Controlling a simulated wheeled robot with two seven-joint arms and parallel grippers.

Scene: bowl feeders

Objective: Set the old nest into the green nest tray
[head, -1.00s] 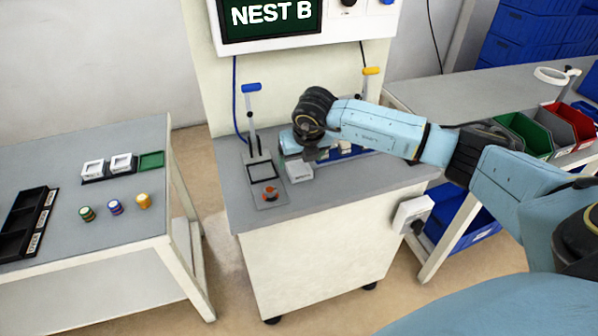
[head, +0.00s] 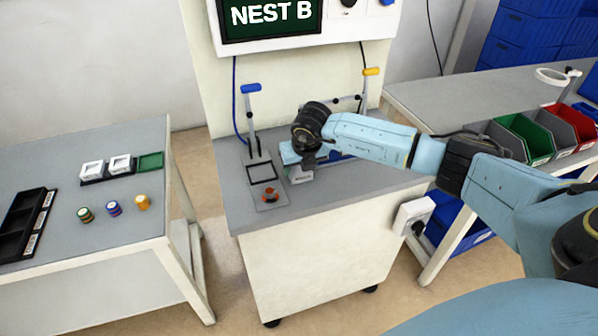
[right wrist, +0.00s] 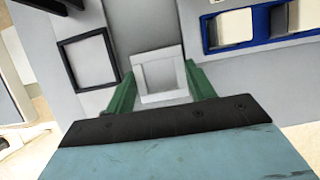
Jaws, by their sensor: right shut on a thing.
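The old nest is a small white square frame (head: 300,175) on the middle bench. In the right wrist view it (right wrist: 165,97) sits between my green fingertips. My right gripper (right wrist: 161,80) is shut on its two sides. In the head view the gripper (head: 303,163) reaches down from above and partly hides the nest. I cannot tell whether the nest touches the bench. The green nest tray (head: 151,161) lies at the back of the left table, with nothing seen in it. My left gripper is out of view.
An empty dark square frame (head: 262,171) lies left of the nest, near a blue-handled lever (head: 251,88). A blue holder (right wrist: 284,18) is to the right in the wrist view. Two white nests (head: 120,163) stand beside the green tray. Several coloured round stacks (head: 114,208) stand in front.

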